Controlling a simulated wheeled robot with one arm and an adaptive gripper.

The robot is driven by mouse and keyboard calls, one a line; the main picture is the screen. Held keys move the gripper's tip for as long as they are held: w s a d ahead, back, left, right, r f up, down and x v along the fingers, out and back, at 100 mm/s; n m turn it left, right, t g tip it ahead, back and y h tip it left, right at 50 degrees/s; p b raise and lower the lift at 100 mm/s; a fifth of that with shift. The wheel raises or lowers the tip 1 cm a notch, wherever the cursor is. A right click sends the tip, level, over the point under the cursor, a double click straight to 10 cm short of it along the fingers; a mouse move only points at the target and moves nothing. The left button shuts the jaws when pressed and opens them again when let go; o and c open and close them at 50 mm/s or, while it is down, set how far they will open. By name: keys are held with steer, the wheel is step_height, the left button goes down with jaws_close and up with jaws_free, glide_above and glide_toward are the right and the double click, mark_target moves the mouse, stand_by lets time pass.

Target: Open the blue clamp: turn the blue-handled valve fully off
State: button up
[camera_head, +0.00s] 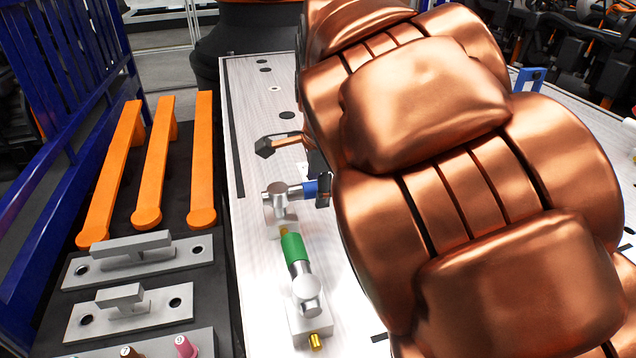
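The blue-handled valve (275,196) stands on the white perforated table left of my arm. Its silver body is upright, and its blue handle (310,189) points right, toward my arm. My gripper (294,167) is mostly hidden behind my copper-coloured arm. One dark fingertip with a copper link shows above and behind the valve. Another dark part, apparently the other fingertip, is at the right end of the blue handle. The two look spread apart, with nothing seen gripped between them. I cannot tell whether the dark part touches the handle. The blue clamp cannot be made out for certain.
A green-handled valve (297,250) with brass fittings stands just in front. Left of the table, a dark rack holds orange bars (155,170) and grey metal plates (135,258). A blue railing (60,150) stands at far left. My arm covers the right half.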

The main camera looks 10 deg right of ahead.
steer(key=v, duration=1.2)
stand_by(0.5)
